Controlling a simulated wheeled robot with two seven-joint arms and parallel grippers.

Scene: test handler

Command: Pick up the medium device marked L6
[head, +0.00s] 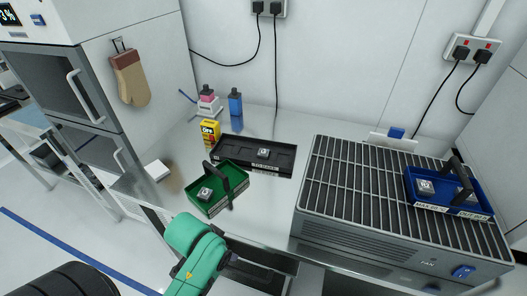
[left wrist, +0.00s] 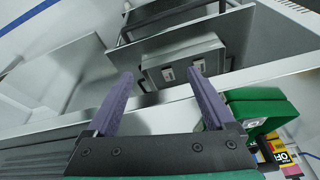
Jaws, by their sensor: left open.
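In the head view, one small grey device (head: 205,193) sits in the green tray (head: 227,200). Another device (head: 263,152) sits in the black tray (head: 232,158). A device (head: 425,186) and a second grey one (head: 465,196) sit in the blue tray (head: 450,209). Their markings are too small to read surely, so I cannot tell which is L6. My left gripper (left wrist: 160,78) is open and empty in the left wrist view, apart from everything. Beyond its fingers a grey boxy object (left wrist: 184,57) with white labels lies below the bench edge. My right gripper does not show.
The blue tray stands on a slatted grey machine (head: 345,190). A yellow box (head: 210,131), a pink-topped bottle (head: 208,102) and a blue bottle (head: 235,103) stand at the back. A white block (head: 157,170) lies left of the green tray.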

